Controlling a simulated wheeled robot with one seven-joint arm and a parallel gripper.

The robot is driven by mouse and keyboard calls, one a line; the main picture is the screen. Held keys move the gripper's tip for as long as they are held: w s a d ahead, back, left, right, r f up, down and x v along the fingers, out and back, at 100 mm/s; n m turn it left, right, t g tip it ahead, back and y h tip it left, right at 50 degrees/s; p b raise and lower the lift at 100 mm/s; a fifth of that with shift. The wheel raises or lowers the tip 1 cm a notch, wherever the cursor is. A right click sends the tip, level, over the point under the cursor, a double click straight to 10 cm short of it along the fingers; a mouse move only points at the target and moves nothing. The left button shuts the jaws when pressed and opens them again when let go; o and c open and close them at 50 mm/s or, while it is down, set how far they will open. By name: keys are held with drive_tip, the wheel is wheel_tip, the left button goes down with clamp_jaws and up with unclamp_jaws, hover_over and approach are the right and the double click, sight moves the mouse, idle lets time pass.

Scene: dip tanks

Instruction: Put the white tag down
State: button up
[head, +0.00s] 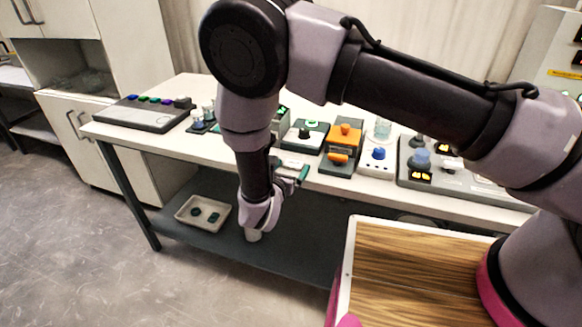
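My arm reaches down in front of the bench, and its wrist hangs just off the bench's front edge. My gripper (291,173), with teal parts, shows beside the forearm at that edge, small and partly covered by the arm. A pale, flat piece shows between the teal parts. I cannot tell whether it is the white tag or part of the gripper. The finger opening is too small and too hidden to read. No other white tag can be made out.
The white bench (190,146) carries a grey button panel (146,117), an orange-topped unit (342,147), a blue-knobbed white unit (378,160) and a large grey panel (463,180). A pale tray (183,222) with two dark pieces sits on the lower shelf (300,258).

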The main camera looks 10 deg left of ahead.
idle(0.3)
drive_tip(key=v, duration=1)
drive_tip(key=shift+s+d+r, duration=0.25)
drive_tip(key=shift+s+r, duration=0.05)
drive_tip(key=shift+r, duration=0.15)
